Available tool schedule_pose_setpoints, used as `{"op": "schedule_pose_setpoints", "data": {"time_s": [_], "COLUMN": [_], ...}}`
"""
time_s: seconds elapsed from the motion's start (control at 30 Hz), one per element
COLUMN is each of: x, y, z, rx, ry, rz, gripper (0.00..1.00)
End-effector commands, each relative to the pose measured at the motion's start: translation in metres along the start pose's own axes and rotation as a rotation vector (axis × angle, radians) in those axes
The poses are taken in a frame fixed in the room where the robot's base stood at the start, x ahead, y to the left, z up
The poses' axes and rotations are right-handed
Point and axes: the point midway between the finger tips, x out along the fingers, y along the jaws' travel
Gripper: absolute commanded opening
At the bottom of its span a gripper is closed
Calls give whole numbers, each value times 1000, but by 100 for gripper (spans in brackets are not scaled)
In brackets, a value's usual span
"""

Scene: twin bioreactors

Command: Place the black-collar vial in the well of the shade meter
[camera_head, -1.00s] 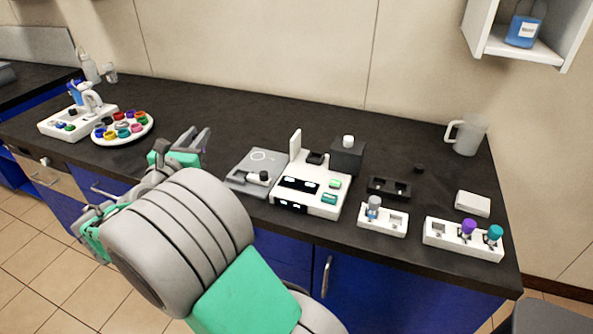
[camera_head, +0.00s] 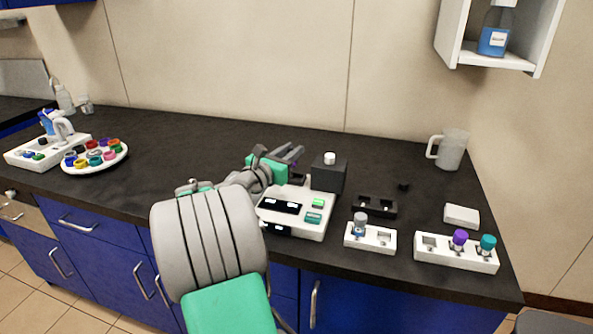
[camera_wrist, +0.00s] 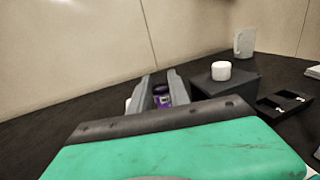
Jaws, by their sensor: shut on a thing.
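My gripper (camera_head: 292,154) is above the back of the white instrument with dark displays and green buttons (camera_head: 318,228), which looks like the shade meter. In the wrist view my gripper (camera_wrist: 163,88) is shut on a small vial (camera_wrist: 161,98) with purple showing between the fingers. Its collar is too small and covered to make out. I cannot tell how far the vial is above the well.
A black block with a white knob (camera_head: 326,174) stands close to the right of my gripper. A black two-slot rack (camera_head: 375,207), a white holder with a grey-capped vial (camera_head: 370,240) and a white rack with purple and teal caps (camera_head: 455,256) lie farther right.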

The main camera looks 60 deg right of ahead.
Motion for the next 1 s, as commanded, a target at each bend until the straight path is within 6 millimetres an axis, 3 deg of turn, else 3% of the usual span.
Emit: {"op": "schedule_pose_setpoints", "data": {"time_s": [0.23, 0.37, 0.57, 0.6, 0.83, 1.0], "x": [16, 15, 14, 14, 14, 14], "y": [-10, -8, -8, -8, -8, -8], "z": [-26, -51, -55, -56, -53, -52], "rx": [0, -1, -2, -3, -1, 0], "ry": [0, 1, 6, 8, 3, 1], "rz": [0, 2, 3, 3, 2, 2], "gripper": [0, 0, 0, 25, 44, 44]}}
